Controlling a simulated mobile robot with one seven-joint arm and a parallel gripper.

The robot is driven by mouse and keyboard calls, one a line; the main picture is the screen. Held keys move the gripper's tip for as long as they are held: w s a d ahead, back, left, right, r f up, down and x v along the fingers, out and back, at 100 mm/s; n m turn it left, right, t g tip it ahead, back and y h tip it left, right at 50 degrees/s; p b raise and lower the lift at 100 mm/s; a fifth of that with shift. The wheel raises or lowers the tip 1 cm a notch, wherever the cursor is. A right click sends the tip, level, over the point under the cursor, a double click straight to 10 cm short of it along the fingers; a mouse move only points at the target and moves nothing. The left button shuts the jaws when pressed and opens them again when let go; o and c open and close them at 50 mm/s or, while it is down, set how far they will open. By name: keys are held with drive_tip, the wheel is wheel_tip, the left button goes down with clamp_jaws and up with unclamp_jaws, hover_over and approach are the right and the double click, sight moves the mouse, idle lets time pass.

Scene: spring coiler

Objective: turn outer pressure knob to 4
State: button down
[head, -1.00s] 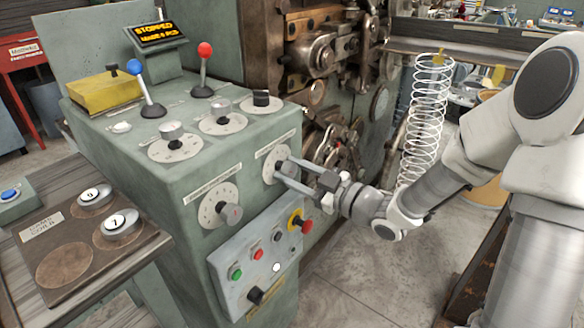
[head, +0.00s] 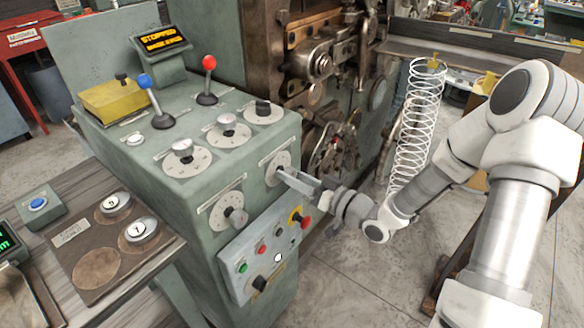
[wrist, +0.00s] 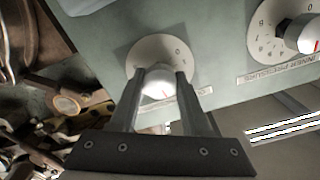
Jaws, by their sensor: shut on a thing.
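The gripped knob (wrist: 158,86) is pale and round, on a white dial (wrist: 150,50) on the machine's front face. Its label is mostly hidden behind my fingers. My gripper (wrist: 160,78) is shut on this knob, one finger on each side. In the head view my gripper (head: 284,174) reaches the right-hand front dial (head: 277,160) from the right, and the knob is hidden by the fingers. The dial's numbers are mostly covered or too small, so the setting cannot be read. The neighbouring knob (wrist: 298,34) is labelled inner pressure and has a red pointer mark.
Below the dials is a button panel (head: 262,250) with a red emergency knob (head: 304,221). Levers with blue (head: 144,81) and red (head: 209,62) balls stand on top. A wire coil (head: 416,125) hangs behind my arm. Open floor lies below my arm.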

drive_tip(key=shift+m+p, duration=0.4)
drive_tip(key=shift+m, duration=0.2)
drive_tip(key=shift+c, duration=1.9)
unclamp_jaws()
drive_tip(key=shift+d, duration=0.1)
drive_tip(key=p+v, duration=0.1)
drive_tip(key=v, duration=1.6)
drive_tip(key=shift+s+p, duration=0.2)
drive_tip(key=shift+p, duration=0.2)
drive_tip(key=shift+w+d, duration=0.1)
